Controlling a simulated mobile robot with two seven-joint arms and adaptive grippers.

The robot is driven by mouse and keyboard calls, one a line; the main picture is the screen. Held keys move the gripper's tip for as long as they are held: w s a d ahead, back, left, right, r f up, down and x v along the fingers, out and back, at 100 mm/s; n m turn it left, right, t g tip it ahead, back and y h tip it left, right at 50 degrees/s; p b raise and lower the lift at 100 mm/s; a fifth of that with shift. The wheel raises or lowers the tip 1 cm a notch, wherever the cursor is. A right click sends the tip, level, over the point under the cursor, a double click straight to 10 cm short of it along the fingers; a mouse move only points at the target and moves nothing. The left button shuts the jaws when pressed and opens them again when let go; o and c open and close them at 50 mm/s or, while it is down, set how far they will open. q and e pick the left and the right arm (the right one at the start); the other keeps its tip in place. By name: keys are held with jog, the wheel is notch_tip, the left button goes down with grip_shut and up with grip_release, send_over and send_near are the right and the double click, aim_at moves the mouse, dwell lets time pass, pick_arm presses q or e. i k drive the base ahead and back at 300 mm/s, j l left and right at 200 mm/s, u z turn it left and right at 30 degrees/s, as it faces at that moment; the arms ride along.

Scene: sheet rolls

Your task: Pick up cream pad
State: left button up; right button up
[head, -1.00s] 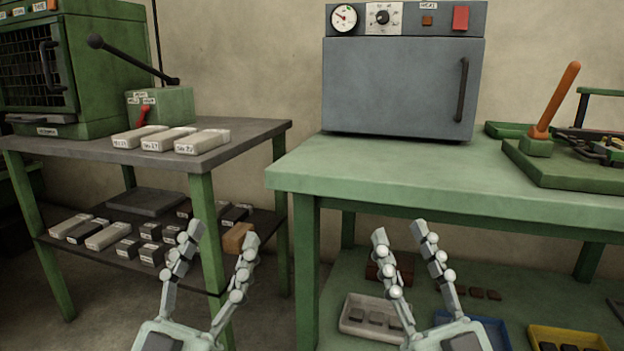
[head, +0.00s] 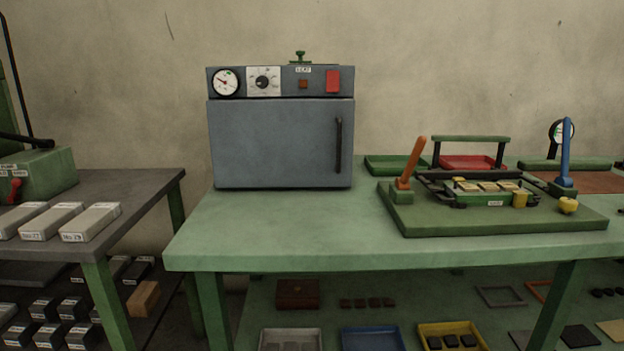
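A flat cream pad (head: 611,331) lies on the lower shelf of the green bench, at the bottom right of the head view and partly cut off by the picture's edge. A black pad (head: 580,336) lies just left of it, and a grey pad (head: 522,340) lies farther left. Neither of my grippers shows in the head view at this moment.
The green bench (head: 300,225) holds a grey oven (head: 275,145) and a green board (head: 420,222) with clamps. Blue (head: 372,341) and yellow (head: 425,341) trays sit on the lower shelf.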

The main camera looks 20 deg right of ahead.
aim_at(465, 186)
jog(key=z, duration=1.5)
